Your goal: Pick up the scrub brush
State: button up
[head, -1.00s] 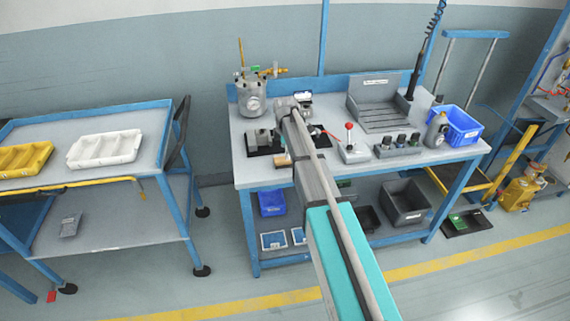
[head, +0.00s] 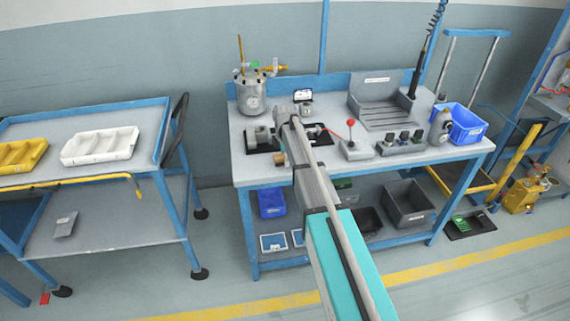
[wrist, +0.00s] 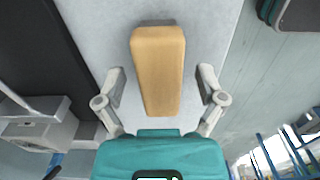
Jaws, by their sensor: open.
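The scrub brush shows in the wrist view as a tan wooden block (wrist: 158,70) lying lengthwise on the light grey bench top. Its bristles are hidden from above. My gripper (wrist: 162,88) is open, with one finger on each side of the block and a gap on both sides. I cannot tell how far above the bench the fingertips are. In the head view, a small tan end of the brush (head: 279,158) shows at the bench's front edge, beside my arm, which hides the rest.
A black mat with a grey metal fixture (wrist: 42,122) lies left of the brush. The bench edge is close on the right. On the bench, a red-knobbed lever box (head: 353,148), a metal pot (head: 250,95) and a blue bin (head: 460,124) stand around my arm.

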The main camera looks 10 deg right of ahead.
jog(key=shift+f, duration=0.3)
jog(key=shift+c, duration=0.2)
grip_shut()
dwell(0.5)
jog(key=shift+r, duration=0.2)
notch_tip(320, 180, up, 2)
jog(key=shift+r+p, duration=0.1)
jog(key=shift+p, duration=1.1)
jog(key=s+r+p, duration=1)
jog(key=s, duration=0.4)
jog(key=shift+d+r, duration=0.15)
jog(key=shift+r, duration=0.1)
